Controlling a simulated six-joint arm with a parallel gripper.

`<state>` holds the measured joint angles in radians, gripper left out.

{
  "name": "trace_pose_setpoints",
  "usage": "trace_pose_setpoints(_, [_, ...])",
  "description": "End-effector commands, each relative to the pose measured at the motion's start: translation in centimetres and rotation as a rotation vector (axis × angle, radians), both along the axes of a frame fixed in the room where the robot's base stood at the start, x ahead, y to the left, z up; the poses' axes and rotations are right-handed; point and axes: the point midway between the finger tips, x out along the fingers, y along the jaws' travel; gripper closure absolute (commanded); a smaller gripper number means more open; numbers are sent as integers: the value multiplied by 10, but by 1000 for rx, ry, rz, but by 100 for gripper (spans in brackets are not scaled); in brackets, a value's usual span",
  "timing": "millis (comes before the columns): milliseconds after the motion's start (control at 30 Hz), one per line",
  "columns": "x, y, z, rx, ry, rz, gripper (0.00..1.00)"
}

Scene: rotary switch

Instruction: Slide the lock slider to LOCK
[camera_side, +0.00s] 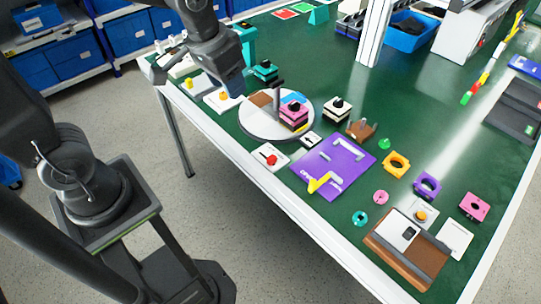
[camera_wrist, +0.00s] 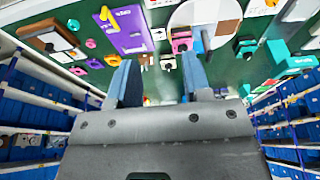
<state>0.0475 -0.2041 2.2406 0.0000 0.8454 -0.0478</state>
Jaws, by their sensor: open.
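What looks like the lock slider is a brown base (camera_side: 396,275) with a grey rail and a whitish sliding block (camera_side: 401,231) at the table's near right; no LOCK marking is readable. The block sits toward the left part of the base. In the wrist view the brown base (camera_wrist: 30,30) shows at the upper left, with its pale block (camera_wrist: 53,42). My gripper (camera_side: 232,92) is far from it, above the table's left part by the round turntable. In the wrist view my gripper (camera_wrist: 160,82) has its two blue fingers apart with nothing between them.
A purple board (camera_side: 345,160) with a yellow handle (camera_side: 323,182) lies between my gripper and the brown base. The round turntable (camera_side: 257,128) carries a pink block (camera_side: 293,117). Small rings and blocks lie around the brown base. A white post (camera_side: 374,35) stands at the back.

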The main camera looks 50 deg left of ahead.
Motion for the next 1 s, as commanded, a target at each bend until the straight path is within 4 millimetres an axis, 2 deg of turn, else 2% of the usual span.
trace_pose_setpoints(33, [15,-3,-15,1,43,-2,55])
trace_pose_setpoints(200, [54,-13,-61,4,147,-2,55])
trace_pose_setpoints(400, [80,-22,-111,10,233,-2,55])
trace_pose_setpoints(767, [87,-25,-146,13,263,0,55])
trace_pose_setpoints(1000, [86,-25,-194,13,266,0,55])
